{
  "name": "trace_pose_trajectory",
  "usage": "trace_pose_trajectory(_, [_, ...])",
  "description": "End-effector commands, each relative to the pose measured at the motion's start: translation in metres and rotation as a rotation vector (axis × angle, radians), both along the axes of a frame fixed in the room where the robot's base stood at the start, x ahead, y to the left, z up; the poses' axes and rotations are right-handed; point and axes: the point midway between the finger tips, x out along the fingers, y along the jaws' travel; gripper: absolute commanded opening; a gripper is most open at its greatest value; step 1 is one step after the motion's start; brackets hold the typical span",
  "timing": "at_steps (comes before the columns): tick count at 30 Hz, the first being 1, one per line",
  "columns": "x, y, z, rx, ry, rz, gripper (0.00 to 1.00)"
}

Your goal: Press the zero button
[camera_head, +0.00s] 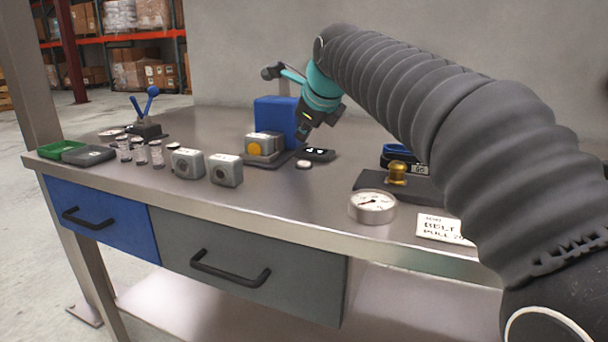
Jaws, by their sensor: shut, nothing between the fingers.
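No label reading zero is legible, so I cannot tell which part is the zero button. A grey box with a round orange-yellow button (254,149) stands mid-table on a dark base. Two grey boxes, a left one (187,163) and a right one (226,170), each show a dark round face at the table's front. A small black display (318,154) with white characters lies to the right of the orange-buttoned box. My gripper (302,136) is shut and empty, pointing down above and behind the display, right of the orange button. Its fingertips are small and partly dark against the background.
A blue block (276,116) stands just left of my gripper. A round gauge (372,206), a brass knob (397,172) on a dark plate and a card (442,228) lie right. Glass jars (140,153), a green tray (60,149) and a blue-handled lever (149,104) are left.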

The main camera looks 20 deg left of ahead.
Motion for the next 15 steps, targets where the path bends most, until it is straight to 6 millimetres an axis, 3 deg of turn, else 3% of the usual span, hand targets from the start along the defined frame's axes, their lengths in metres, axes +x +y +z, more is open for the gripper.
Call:
trace_pose_trajectory(1, [0.0,0.0,-0.012,0.0,0.0,0.0,0.0])
trace_pose_trajectory(6, [0.0,0.0,-0.024,0.0,0.0,0.0,0.0])
trace_pose_trajectory(15, [0.0,0.0,-0.032,0.0,0.0,0.0,0.0])
